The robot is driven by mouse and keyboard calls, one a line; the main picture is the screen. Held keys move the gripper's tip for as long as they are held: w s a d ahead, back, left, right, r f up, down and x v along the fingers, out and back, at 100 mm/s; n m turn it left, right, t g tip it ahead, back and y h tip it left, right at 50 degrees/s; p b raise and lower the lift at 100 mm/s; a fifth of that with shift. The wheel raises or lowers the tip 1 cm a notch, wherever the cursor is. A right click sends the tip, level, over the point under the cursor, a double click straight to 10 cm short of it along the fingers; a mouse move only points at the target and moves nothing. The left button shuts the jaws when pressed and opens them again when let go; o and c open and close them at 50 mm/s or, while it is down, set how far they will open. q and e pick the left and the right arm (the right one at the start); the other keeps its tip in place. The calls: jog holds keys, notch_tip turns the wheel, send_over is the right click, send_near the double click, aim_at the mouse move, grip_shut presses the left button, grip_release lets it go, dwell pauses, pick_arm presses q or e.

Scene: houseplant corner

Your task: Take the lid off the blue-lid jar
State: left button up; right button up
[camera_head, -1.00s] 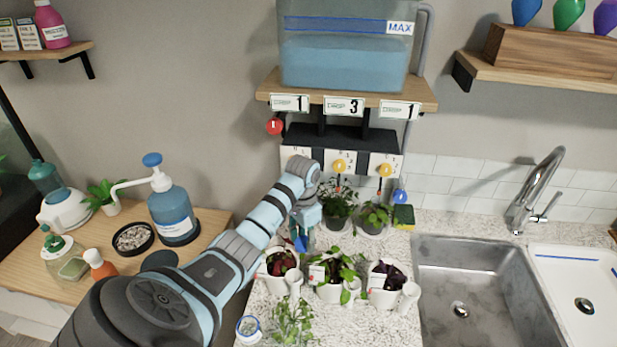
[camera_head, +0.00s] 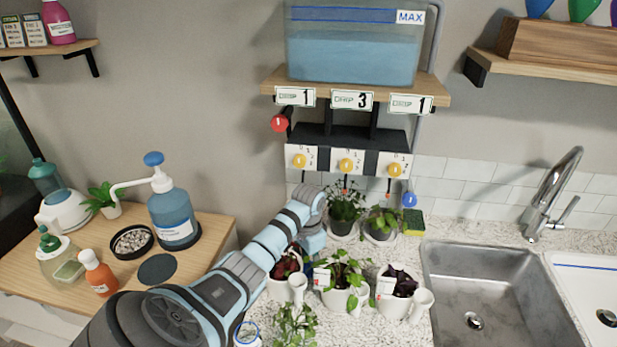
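A small whitish container with a blue ring at its top (camera_head: 247,332) stands at the bottom edge of the counter, partly cut off and beside my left arm. I cannot tell for sure that it is the blue-lid jar, or whether the ring is a lid. My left arm reaches from the lower left to behind the front row of pots. My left gripper (camera_head: 312,238) points down there, mostly hidden by its own wrist; its fingertips and anything between them cannot be made out. My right gripper is not in view.
Three white pots with plants, including the middle one (camera_head: 345,300), stand just right of my arm. A pump bottle (camera_head: 173,215), an orange bottle (camera_head: 98,275) and a black dish (camera_head: 132,242) are on the wooden table. The sink (camera_head: 480,290) is at right.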

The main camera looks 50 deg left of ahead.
aim_at(308, 266)
pick_arm(q)
jog(key=shift+o, duration=0.3)
jog(key=shift+r, duration=0.1)
jog(key=shift+s+r, duration=0.1)
notch_tip(308, 266, up, 12)
jog(key=p, duration=0.3)
